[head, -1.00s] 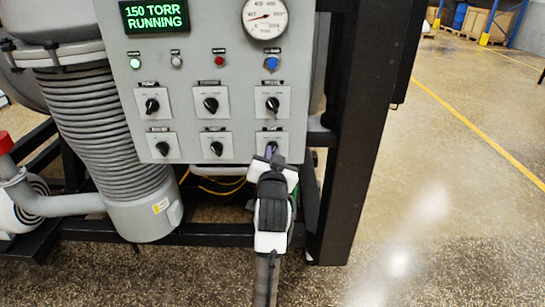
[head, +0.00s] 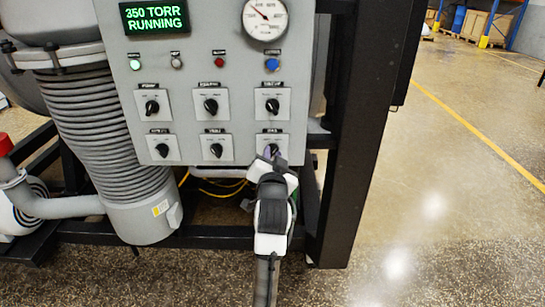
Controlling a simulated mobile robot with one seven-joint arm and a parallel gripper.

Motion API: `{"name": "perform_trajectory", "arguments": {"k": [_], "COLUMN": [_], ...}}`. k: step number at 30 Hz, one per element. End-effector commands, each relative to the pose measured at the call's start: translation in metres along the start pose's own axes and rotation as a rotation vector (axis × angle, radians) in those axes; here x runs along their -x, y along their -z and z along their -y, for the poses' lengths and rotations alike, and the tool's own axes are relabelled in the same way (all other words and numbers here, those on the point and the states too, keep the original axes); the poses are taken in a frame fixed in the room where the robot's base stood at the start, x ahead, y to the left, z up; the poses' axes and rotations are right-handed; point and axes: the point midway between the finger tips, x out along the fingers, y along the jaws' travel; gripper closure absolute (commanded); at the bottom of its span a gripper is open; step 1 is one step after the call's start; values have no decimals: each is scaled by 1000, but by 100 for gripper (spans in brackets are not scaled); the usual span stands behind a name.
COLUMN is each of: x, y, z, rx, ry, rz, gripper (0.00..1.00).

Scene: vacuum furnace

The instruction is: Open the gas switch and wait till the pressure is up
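The gas switch (head: 282,141) is the lower right rotary switch on the grey control panel (head: 233,70); its label is small and hard to read. My gripper (head: 272,156) is at this switch from below, and its fingertips cover most of the knob. I cannot tell whether the fingers are closed on the knob, or how far it is turned. The green display (head: 156,17) reads "350 TORR RUNNING". The round pressure gauge (head: 265,19) above right has its needle pointing to the upper left.
Other rotary switches, such as the upper right one (head: 272,104), sit close around the gas switch. A row of small buttons includes a blue one (head: 271,65). A black frame post (head: 348,130) stands right of the panel. Open floor (head: 450,190) lies further right.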

Motion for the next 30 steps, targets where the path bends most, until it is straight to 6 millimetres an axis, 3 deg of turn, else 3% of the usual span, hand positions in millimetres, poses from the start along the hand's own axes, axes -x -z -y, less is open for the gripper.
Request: {"name": "perform_trajectory", "arguments": {"k": [3, 14, 20, 28, 30], "x": [0, 7, 42, 110, 113], "y": [0, 0, -2, -2, 5], "z": [0, 0, -2, -2, 3], "rx": [1, 2, 2, 2, 2], "ry": [0, 1, 1, 1, -5], "rz": [0, -3, -4, -3, 4], "gripper": [68, 68, 68, 68, 68]}}
